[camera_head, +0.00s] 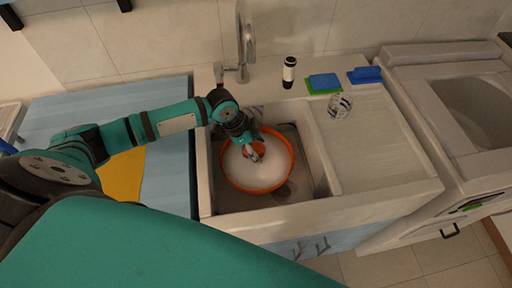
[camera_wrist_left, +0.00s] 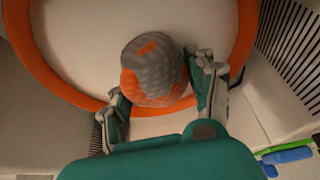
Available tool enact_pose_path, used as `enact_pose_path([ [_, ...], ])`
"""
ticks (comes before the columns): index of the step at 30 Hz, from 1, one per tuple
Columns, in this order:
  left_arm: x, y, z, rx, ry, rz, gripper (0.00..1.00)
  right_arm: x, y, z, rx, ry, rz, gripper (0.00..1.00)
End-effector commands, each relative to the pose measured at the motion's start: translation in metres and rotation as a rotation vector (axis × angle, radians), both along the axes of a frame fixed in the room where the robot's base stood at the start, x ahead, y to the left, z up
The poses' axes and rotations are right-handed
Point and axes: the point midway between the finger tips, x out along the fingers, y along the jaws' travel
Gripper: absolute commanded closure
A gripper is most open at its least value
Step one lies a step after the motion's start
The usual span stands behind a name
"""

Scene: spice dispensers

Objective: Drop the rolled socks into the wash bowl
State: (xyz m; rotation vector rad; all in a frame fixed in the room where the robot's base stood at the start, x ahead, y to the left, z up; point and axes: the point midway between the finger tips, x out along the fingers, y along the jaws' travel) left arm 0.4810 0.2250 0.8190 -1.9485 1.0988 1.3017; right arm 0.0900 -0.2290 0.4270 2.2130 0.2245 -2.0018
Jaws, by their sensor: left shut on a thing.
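The wash bowl (camera_head: 283,181) has an orange rim and a pale inside and stands in the sink basin. Its rim also shows in the left wrist view (camera_wrist_left: 55,83). My left gripper (camera_head: 256,155) is over the bowl's inside. In the left wrist view, its fingers are closed around the rolled socks (camera_wrist_left: 153,68), a grey and orange patterned roll. The roll shows against the bowl's pale inside, within the rim as seen from above. How far it is above the bowl's bottom I cannot tell. My right gripper is not in view.
The sink (camera_head: 318,150) surrounds the bowl, with a tap (camera_head: 243,45) behind it. A dark-and-white bottle (camera_head: 289,72), a blue and green sponge (camera_head: 323,82), a blue block (camera_head: 365,75) and a clear glass (camera_head: 340,105) stand to the right. An orange cloth (camera_head: 122,175) lies on the left counter.

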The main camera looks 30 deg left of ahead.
Motion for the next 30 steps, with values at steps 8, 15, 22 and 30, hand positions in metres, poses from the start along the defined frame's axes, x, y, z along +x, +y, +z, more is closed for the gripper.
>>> enact_pose_path([
  [8,0.0,0.0,0.0,0.0,0.0,0.0,0.16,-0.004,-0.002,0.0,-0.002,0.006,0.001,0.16],
  [15,0.0,0.0,0.0,0.0,0.0,0.0,0.16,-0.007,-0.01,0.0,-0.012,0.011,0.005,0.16],
  [22,-0.004,0.009,0.022,0.002,-0.002,0.002,0.16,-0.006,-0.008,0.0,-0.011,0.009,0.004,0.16],
  [30,-0.015,0.028,0.075,0.001,-0.002,0.001,0.16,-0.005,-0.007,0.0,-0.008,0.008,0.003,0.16],
])
